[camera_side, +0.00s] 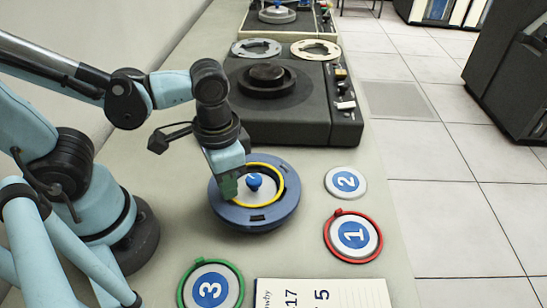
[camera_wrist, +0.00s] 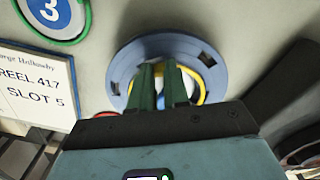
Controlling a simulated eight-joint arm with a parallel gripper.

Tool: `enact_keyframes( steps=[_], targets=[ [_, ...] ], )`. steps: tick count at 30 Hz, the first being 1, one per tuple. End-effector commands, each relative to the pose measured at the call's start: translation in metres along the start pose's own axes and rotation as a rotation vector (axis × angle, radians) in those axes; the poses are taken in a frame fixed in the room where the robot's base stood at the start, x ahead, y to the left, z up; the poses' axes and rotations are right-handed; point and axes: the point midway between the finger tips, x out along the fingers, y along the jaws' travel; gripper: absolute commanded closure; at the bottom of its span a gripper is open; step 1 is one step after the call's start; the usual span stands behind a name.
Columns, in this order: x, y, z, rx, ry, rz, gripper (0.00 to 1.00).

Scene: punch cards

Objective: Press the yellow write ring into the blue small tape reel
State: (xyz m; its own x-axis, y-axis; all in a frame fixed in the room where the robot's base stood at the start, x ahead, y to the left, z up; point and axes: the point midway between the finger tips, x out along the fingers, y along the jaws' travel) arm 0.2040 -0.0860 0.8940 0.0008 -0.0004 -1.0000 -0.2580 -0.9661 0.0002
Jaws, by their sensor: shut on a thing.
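The blue small tape reel (camera_side: 290,203) lies flat on the bench in the middle of the side view, with a blue knob (camera_side: 254,181) at its centre. The yellow write ring (camera_side: 283,183) is at the reel's middle, around the pale hub. I cannot tell whether it sits flush. My gripper (camera_side: 230,186) points down over the reel's left part, shut on the ring's left side. In the wrist view the green fingers (camera_wrist: 162,72) hide much of the hub. Part of the ring (camera_wrist: 202,90) shows to their right, inside the blue rim (camera_wrist: 125,70).
To the right lie a white disc marked 2 (camera_side: 346,182) and a red-ringed disc marked 1 (camera_side: 354,236). A green-ringed disc marked 3 (camera_side: 211,286) and a printed card (camera_side: 320,292) are in front. A dark tape machine (camera_side: 290,125) stands behind the reel.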

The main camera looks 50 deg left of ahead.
Motion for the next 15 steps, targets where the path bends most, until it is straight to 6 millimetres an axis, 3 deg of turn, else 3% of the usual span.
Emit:
enact_keyframes(
  steps=[9, 10, 15],
  targets=[
    [0.0072, 0.0, 0.0002, 0.0, 0.0, 0.0, 1.0],
    [0.0074, 0.0, 0.0002, 0.0, 0.0, 0.0, 0.83],
    [0.0071, -0.0001, 0.0003, 0.0, 0.0, 0.0, 0.57]
  ],
)
